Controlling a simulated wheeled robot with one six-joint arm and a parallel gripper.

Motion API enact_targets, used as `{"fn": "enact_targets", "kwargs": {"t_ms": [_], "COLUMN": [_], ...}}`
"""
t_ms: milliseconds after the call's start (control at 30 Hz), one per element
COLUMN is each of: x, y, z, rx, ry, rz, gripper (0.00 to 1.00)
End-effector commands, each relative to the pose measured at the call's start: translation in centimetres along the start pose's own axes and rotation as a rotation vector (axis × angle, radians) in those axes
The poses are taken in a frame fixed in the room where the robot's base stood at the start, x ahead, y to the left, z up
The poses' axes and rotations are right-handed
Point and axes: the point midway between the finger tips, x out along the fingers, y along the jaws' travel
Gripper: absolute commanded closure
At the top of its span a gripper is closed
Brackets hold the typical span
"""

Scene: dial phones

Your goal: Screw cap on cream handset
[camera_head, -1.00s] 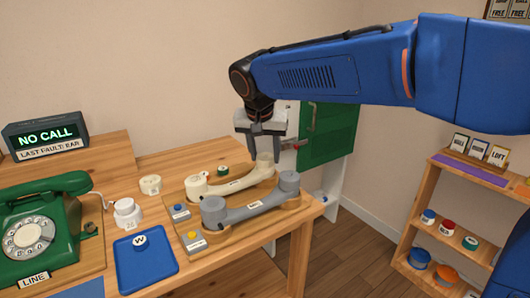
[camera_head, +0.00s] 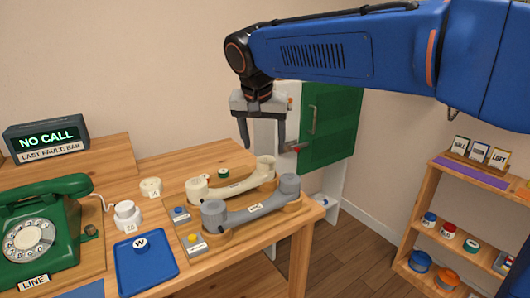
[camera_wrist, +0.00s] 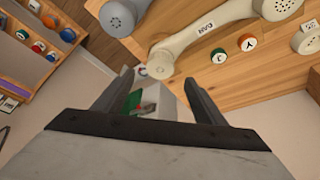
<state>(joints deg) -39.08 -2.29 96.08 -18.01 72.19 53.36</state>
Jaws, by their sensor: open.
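The cream handset (camera_head: 238,186) lies on a wooden board on the desk, behind the grey handset (camera_head: 250,210). In the wrist view the cream handset (camera_wrist: 205,36) runs across the top. A loose cream cap (camera_head: 150,187) sits on the desk to its left; a perforated cream round piece, probably this cap (camera_wrist: 308,40), is cut by the right edge of the wrist view. My gripper (camera_head: 262,146) is open and empty, above and behind the handset's right end, fingers pointing down. In the wrist view its fingers (camera_wrist: 158,77) stand apart with nothing between them.
A green-topped cap (camera_head: 223,172) lies behind the cream handset. A white cap (camera_head: 127,215), a blue tray (camera_head: 146,268) and a green dial phone (camera_head: 45,225) stand left. A green cabinet door (camera_head: 330,122) stands open behind right. A shelf (camera_head: 470,215) is at right.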

Motion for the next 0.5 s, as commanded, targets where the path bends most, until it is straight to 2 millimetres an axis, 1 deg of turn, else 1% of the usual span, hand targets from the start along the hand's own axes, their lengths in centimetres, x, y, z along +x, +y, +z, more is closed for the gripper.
{"fn": "enact_targets", "kwargs": {"t_ms": [33, 300, 500], "x": [-1.1, -6.5, -9.5], "y": [-0.1, -0.1, -0.1], "z": [-0.1, -0.1, 0.0], "rx": [0.000, 0.000, -0.001], "ry": [0.002, 0.002, 0.001], "rz": [-0.003, -0.003, -0.002], "gripper": [0.35, 0.35, 0.35]}}
